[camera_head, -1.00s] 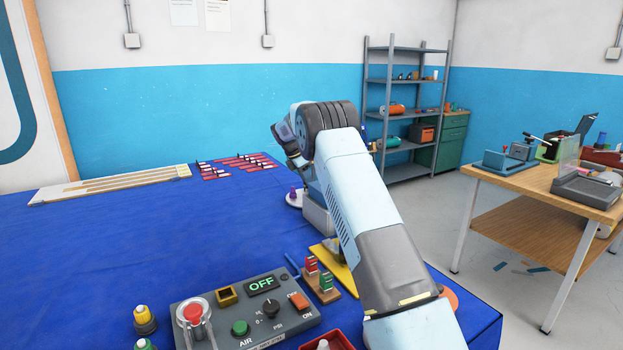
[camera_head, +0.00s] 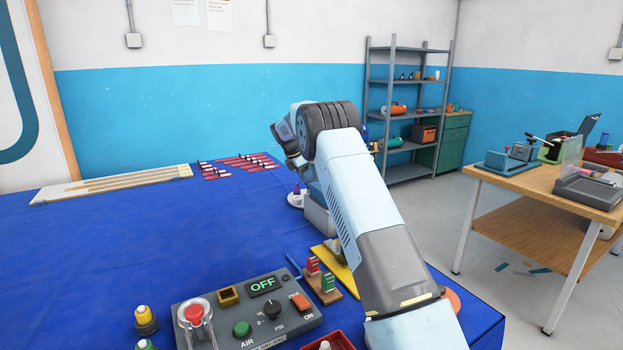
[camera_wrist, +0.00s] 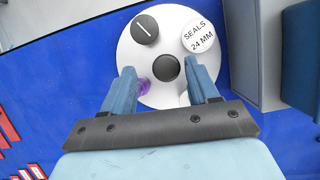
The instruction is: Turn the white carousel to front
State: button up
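The white carousel (camera_wrist: 133,48) is a round disc on the blue table, seen from above in the wrist view. It carries a black round piece with a white line (camera_wrist: 145,29), a white cap (camera_wrist: 198,39) reading "SEALS 24 MM", and a purple piece (camera_wrist: 144,86) partly behind the left finger. A dark hub (camera_wrist: 167,68) is at its middle. My gripper (camera_wrist: 164,73) is open over the disc, one finger on each side of the hub; contact cannot be told. In the head view the carousel (camera_head: 295,199) shows only partly behind my arm.
A grey box (camera_wrist: 258,50) stands close to the carousel's right side. Red pieces (camera_head: 235,165) and a pale slatted board (camera_head: 110,184) lie at the table's back. A control panel (camera_head: 250,310) reading OFF is in front. The table's left middle is clear.

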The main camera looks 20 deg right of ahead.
jog(key=shift+s, duration=0.1)
jog(key=w+v, duration=0.1)
jog(key=v, duration=1.2)
jog(key=shift+s+r, duration=0.25)
jog(key=shift+s, duration=0.2)
jog(key=shift+a, duration=0.1)
